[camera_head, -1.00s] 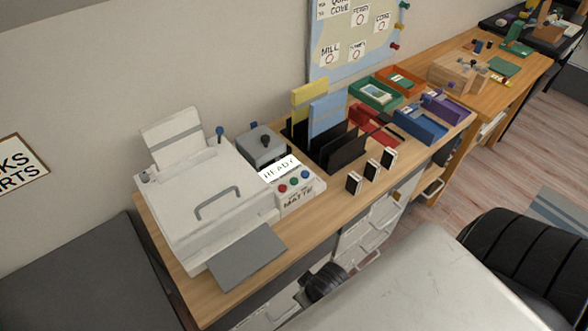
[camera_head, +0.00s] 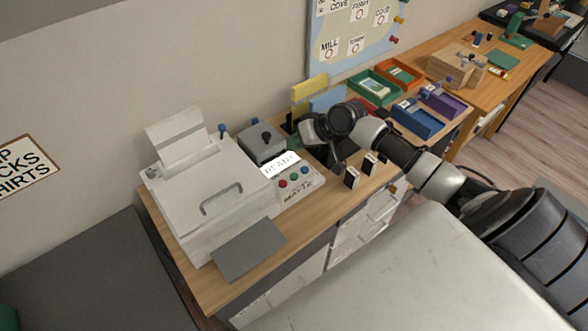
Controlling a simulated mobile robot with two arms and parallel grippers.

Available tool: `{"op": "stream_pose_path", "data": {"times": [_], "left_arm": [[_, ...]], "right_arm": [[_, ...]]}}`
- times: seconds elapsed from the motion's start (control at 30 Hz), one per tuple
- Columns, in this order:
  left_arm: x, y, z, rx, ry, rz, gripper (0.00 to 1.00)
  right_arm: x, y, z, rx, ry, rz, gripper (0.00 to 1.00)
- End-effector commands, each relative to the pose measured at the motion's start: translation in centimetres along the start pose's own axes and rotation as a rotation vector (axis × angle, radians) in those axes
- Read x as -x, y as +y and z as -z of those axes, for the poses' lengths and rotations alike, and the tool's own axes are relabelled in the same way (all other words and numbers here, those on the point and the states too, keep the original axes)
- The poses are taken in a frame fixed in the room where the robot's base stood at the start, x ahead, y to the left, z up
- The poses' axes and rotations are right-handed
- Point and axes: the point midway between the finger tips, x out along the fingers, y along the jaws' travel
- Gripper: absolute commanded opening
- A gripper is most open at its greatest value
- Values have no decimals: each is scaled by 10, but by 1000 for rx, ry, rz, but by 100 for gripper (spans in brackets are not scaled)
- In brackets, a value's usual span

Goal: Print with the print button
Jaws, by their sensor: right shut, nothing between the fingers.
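The white printer (camera_head: 215,190) stands on the wooden desk, with paper upright at its back and a grey tray at its front. Beside it is a control panel (camera_head: 302,187) with a lit sign (camera_head: 281,165) reading READY. It has a red button (camera_head: 282,184), a green button (camera_head: 293,176) and a blue button (camera_head: 305,170), and MATTE is lettered below them. I cannot read which one is the print button. My right gripper (camera_head: 334,160) is shut and empty, above the desk just right of and behind the panel, apart from the buttons. My left gripper is out of view.
Small black-and-white blocks (camera_head: 352,178) stand at the desk's front edge. Coloured trays (camera_head: 416,120) lie to the right.

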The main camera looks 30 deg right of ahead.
Motion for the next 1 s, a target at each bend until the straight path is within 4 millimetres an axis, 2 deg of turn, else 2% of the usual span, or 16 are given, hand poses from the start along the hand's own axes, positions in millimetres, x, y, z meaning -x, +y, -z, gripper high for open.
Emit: {"op": "stream_pose_path", "data": {"times": [0.17,0.37,0.8,1.0], "left_arm": [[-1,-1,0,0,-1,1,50],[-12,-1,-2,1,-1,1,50],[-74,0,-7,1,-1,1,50],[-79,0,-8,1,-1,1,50]], "right_arm": [[-1,0,-1,1,-1,0,0],[-9,6,-7,1,-1,0,0],[-49,35,-36,1,-1,-1,0],[-60,43,-44,0,-1,0,0]]}}
